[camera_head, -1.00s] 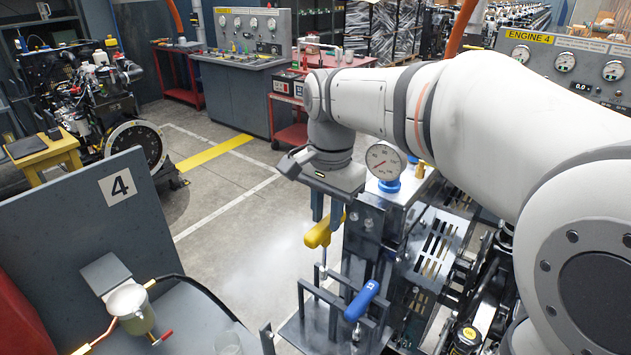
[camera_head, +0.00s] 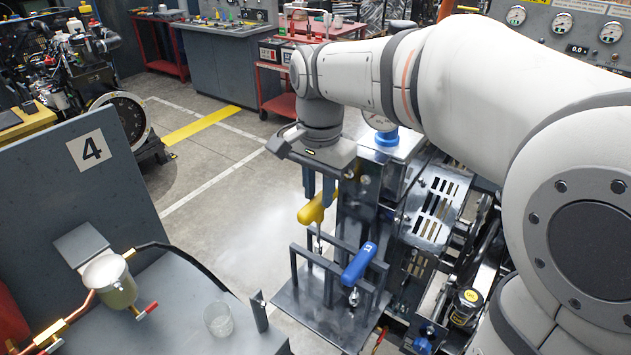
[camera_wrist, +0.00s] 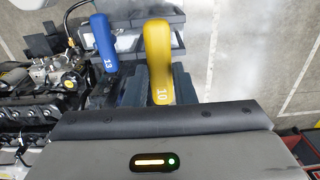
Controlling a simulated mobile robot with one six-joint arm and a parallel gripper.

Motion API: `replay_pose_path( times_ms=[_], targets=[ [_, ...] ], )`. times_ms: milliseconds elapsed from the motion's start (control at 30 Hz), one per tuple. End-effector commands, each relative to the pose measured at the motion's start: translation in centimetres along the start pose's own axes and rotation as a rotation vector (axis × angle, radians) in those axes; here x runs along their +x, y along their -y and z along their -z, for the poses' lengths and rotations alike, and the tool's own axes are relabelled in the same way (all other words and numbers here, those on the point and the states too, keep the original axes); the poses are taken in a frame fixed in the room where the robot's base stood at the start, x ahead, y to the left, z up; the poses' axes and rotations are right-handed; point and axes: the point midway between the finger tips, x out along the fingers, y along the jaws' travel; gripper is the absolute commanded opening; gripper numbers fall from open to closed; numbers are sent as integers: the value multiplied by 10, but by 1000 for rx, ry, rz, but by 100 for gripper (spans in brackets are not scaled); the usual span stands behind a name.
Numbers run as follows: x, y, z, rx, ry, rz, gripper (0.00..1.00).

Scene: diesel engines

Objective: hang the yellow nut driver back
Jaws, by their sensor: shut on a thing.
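My gripper (camera_head: 319,190) points down and is shut on the yellow nut driver (camera_head: 313,212). Its T-shaped handle is between the fingers and its shank hangs down at the back of the grey rack (camera_head: 288,297). In the wrist view the yellow handle (camera_wrist: 158,60), marked 10, lies between the fingers. The blue nut driver (camera_head: 359,262) hangs in the rack to the right and nearer; it also shows in the wrist view (camera_wrist: 103,42), marked 13.
A metal stand (camera_head: 356,200) is close on the right of my gripper. A grey bench with a filter bowl (camera_head: 110,282) and a clear cup (camera_head: 218,318) is at the lower left. Open floor (camera_head: 225,215) lies left of the gripper.

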Motion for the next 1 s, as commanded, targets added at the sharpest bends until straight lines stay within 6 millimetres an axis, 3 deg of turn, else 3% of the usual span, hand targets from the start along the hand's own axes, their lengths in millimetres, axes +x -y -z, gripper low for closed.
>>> replay_pose_path(
  times_ms=[700, 1000],
  targets=[
    [68, 0, 0, -2, 0, 0, 0],
    [85, 1, 0, -2, 0, 1, 0]
  ],
)
